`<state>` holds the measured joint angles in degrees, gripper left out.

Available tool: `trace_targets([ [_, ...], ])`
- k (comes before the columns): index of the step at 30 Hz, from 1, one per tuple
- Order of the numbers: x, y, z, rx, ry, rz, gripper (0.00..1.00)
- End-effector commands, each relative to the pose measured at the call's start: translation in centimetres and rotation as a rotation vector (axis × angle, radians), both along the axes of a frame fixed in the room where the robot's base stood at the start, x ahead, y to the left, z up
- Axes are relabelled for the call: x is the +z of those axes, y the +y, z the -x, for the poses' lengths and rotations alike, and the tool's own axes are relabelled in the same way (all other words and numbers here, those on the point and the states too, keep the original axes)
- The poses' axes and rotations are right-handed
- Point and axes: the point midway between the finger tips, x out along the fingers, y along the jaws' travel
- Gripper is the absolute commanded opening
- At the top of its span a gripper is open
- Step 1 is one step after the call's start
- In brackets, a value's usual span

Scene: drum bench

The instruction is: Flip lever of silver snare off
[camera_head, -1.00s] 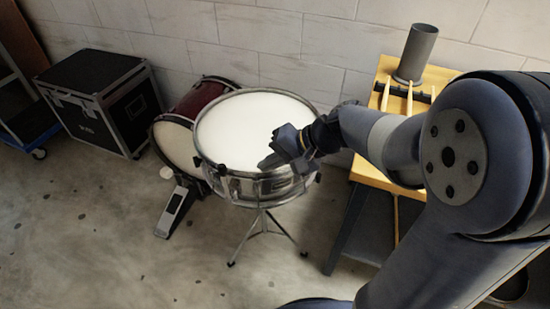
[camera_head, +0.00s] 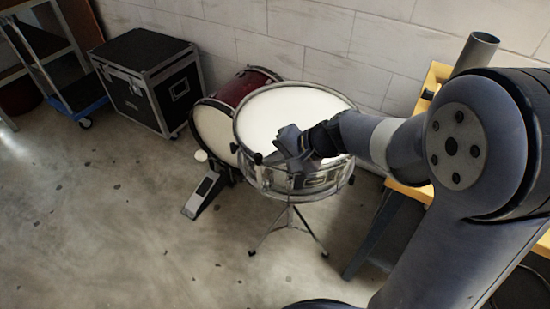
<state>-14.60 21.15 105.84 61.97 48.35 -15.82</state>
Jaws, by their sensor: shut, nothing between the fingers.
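The silver snare (camera_head: 285,112) stands on a tripod stand in the middle of the view, with a white head and a shiny metal shell. A small dark fitting (camera_head: 258,158) sticks out at the front left of its shell, and another (camera_head: 351,180) at the right. I cannot tell for sure which one is the lever. My gripper (camera_head: 272,160) is shut and empty. In the picture its tips overlap the snare's front rim, just right of the left fitting. I cannot tell whether they touch. My gripper and wrist hide part of the front rim and shell.
A red bass drum (camera_head: 215,128) with a pedal (camera_head: 205,192) stands close behind and left of the snare. A black case (camera_head: 150,82) and a shelf rack (camera_head: 45,50) are farther left. A yellow-topped bench (camera_head: 436,75) with a grey cylinder (camera_head: 476,52) is at right. The floor at front left is clear.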

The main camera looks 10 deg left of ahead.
Motion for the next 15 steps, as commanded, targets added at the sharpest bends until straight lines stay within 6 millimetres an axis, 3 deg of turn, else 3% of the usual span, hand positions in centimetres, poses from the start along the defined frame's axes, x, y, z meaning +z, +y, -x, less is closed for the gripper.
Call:
trace_targets([
  [15,1.3,1.9,-0.7,0.005,0.049,0.119,0.0],
])
